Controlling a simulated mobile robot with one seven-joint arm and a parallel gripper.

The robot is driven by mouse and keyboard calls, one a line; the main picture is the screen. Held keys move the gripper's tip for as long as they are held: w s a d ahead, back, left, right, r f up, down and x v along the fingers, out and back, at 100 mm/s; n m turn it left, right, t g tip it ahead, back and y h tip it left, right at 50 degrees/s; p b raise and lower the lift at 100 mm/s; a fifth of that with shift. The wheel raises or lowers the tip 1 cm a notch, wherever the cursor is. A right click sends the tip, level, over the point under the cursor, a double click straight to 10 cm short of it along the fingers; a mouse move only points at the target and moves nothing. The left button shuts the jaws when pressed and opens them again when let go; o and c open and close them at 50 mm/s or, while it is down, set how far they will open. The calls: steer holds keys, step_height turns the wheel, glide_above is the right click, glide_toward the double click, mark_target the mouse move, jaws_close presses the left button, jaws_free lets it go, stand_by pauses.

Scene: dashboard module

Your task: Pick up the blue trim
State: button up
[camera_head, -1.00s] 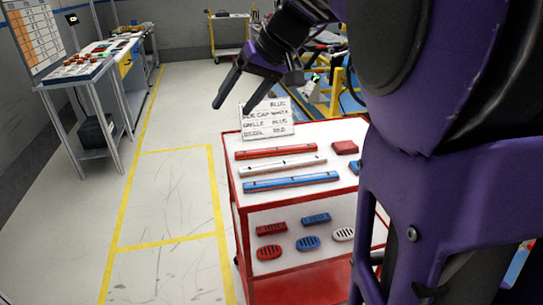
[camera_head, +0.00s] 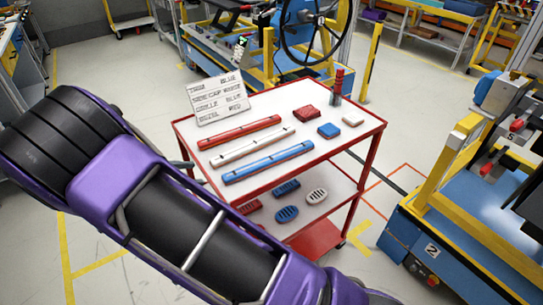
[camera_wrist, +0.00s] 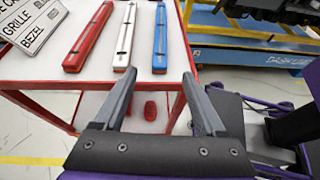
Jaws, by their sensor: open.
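The blue trim (camera_head: 268,162) is a long narrow bar lying on the white top of the red cart (camera_head: 361,132), nearest the front of three parallel bars in the head view. In the wrist view the blue trim (camera_wrist: 160,40) is the rightmost bar, its near end just beyond the fingertips. My gripper (camera_wrist: 158,76) is open and empty, at the cart's edge and apart from the trim. In the head view my arm crosses the lower left and mostly hides the gripper.
A white bar (camera_head: 252,146) and a red bar (camera_head: 239,132) lie beside the trim. A lettered sign (camera_head: 219,99) stands at the top's back left. Small red (camera_head: 306,113), blue (camera_head: 329,131) and white (camera_head: 353,120) blocks lie to the right. Vents lie on the lower shelf.

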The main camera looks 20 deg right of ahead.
glide_toward(248, 168)
steer(key=x, duration=0.2)
steer(key=f+x, duration=0.1)
steer(key=x, duration=0.2)
steer(key=shift+w+a, duration=0.15)
steer(key=shift+a, duration=0.05)
steer(key=shift+d+r+x, duration=0.1)
steer(key=shift+r+x, duration=0.15)
steer(key=shift+x, duration=1.05)
steer(key=shift+d+r+x, duration=0.1)
steer(key=shift+r+x, duration=0.1)
steer(key=shift+x, duration=1.15)
jaws_close()
